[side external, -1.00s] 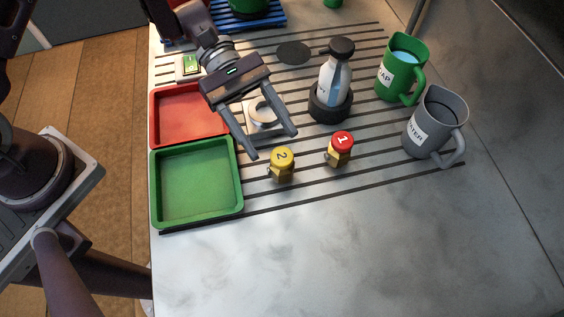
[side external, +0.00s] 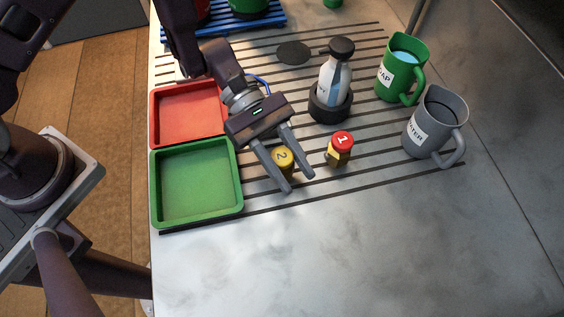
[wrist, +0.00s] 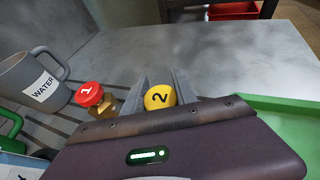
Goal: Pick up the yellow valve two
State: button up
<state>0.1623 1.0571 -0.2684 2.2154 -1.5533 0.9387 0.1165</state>
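The yellow valve two (side external: 284,158) has a round yellow cap marked 2 and stands on the striped worktop, right of the green tray. In the wrist view its cap (wrist: 159,97) shows between my two fingers, and its lower body is hidden. My gripper (side external: 300,183) is open, with one finger on each side of the valve. A gap shows beside the cap, and I cannot tell whether either finger touches it. The red-capped valve one (side external: 341,147) stands just to the right, outside the fingers; it also shows in the wrist view (wrist: 90,95).
A green tray (side external: 241,190) and a red tray (side external: 187,84) lie to the left. A bottle (side external: 335,80) in a dark holder, a green mug (side external: 400,75) and a grey mug (side external: 432,125) stand behind and right. The front worktop is clear.

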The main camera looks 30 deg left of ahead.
aim_at(291, 170)
grip_shut()
notch_tip(291, 170, up, 10)
jog(key=w+a+r+n+t+h, duration=0.1)
jog(key=w+a+r+n+t, duration=0.25)
jog(key=w+a, duration=0.5)
jog(key=shift+n+t, duration=0.45)
jog(key=shift+t, duration=0.3)
jog(key=f, duration=0.3)
jog(key=w+f, duration=0.1)
jog(key=f, duration=0.3)
jog(key=w+a+f, duration=0.1)
jog(key=f, duration=0.2)
jog(key=shift+f, duration=0.35)
